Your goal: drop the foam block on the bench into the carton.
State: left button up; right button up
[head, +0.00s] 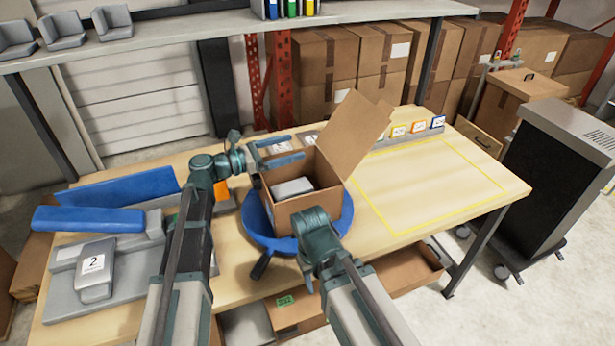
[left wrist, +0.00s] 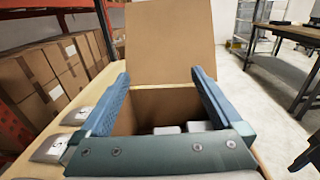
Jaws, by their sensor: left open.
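The open cardboard carton (head: 297,213) stands on a round blue turntable (head: 340,217) on the bench, its large flap raised. Pale grey blocks (head: 293,188) lie inside it; the left wrist view shows two pale pieces (left wrist: 198,126) low in the carton (left wrist: 150,104). I cannot tell whether one is the foam block, and I make out no loose foam block on the bench. My left gripper (head: 280,153) is open and empty at the carton's left rim; its fingers also frame the carton in the left wrist view (left wrist: 162,85). My right wrist is in front of the carton; its fingers are hidden.
Long blue pieces (head: 88,220) and a grey unit marked 2 (head: 95,270) occupy the bench's left end. Small labelled units (head: 418,130) line the back edge. A yellow-outlined area (head: 430,188) on the right is clear. A dark cabinet (head: 555,185) stands beyond the bench.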

pick_arm(q)
jog(key=v, duration=1.3)
jog(key=shift+s+a, duration=0.15)
